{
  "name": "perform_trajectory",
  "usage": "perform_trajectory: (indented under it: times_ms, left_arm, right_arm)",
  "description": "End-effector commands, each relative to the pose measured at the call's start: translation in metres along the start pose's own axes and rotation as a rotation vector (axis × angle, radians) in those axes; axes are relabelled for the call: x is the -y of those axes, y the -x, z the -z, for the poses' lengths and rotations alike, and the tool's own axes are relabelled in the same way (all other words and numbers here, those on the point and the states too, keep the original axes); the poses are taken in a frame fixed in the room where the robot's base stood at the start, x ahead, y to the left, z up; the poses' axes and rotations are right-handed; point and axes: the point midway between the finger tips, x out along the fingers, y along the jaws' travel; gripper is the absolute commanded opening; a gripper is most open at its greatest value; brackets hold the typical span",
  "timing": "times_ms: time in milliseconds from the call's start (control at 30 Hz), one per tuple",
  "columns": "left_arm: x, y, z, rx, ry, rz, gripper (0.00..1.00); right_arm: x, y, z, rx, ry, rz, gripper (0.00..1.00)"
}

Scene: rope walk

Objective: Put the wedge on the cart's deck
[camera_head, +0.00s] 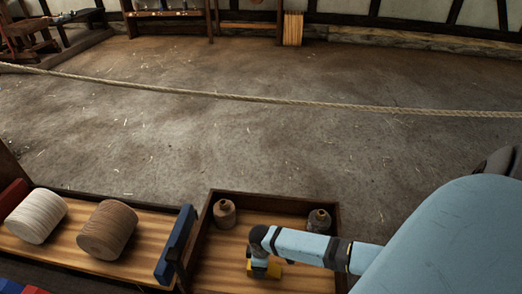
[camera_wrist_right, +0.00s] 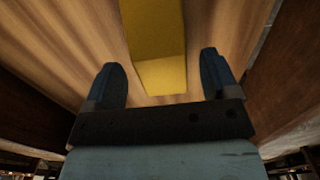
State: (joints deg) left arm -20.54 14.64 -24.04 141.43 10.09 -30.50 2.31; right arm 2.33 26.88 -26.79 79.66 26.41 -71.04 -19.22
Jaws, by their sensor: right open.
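A yellow block (camera_head: 275,268), which looks like the wedge, sits on the wooden floor of a dark-walled tray, partly hidden by my right gripper (camera_head: 261,272). In the right wrist view the yellow block (camera_wrist_right: 157,45) lies between the two spread blue fingers of my right gripper (camera_wrist_right: 162,65), with a gap showing on each side. My right gripper is open and holds nothing. Its taper cannot be made out. I cannot tell for sure which surface is the cart's deck. My left gripper is out of view.
The tray (camera_head: 264,195) also holds a brown jar (camera_head: 224,214) and a darker jar (camera_head: 318,221). Left of it, past a blue upright board (camera_head: 175,245), a wooden bed holds a white spool (camera_head: 36,216) and a brown spool (camera_head: 107,230). A rope (camera_head: 250,98) crosses beyond.

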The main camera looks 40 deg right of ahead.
Motion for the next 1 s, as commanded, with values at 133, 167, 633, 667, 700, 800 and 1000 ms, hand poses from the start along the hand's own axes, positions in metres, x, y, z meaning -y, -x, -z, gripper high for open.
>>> perform_trajectory:
  times_ms: [133,167,633,667,700,800,1000]
  left_arm:
    - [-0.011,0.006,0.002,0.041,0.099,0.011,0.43]
    - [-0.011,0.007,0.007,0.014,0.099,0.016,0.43]
    - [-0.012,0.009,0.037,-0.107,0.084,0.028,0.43]
    - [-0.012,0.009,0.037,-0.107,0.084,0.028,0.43]
    - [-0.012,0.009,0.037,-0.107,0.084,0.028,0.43]
    - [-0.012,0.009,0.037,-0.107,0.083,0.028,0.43]
    - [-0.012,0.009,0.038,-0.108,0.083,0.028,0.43]
  right_arm:
    - [0.000,0.041,0.000,-0.002,0.002,-0.001,0.81]
    - [0.000,0.047,0.000,-0.001,0.002,-0.001,0.81]
    - [0.000,0.084,0.000,0.000,0.000,0.002,0.81]
    - [0.000,0.084,0.000,0.000,0.000,0.001,0.81]
    - [0.000,0.084,0.000,0.000,0.000,0.001,0.81]
    - [0.000,0.084,0.000,0.000,0.000,0.001,0.81]
    - [0.000,0.084,0.000,0.000,0.000,0.001,0.81]
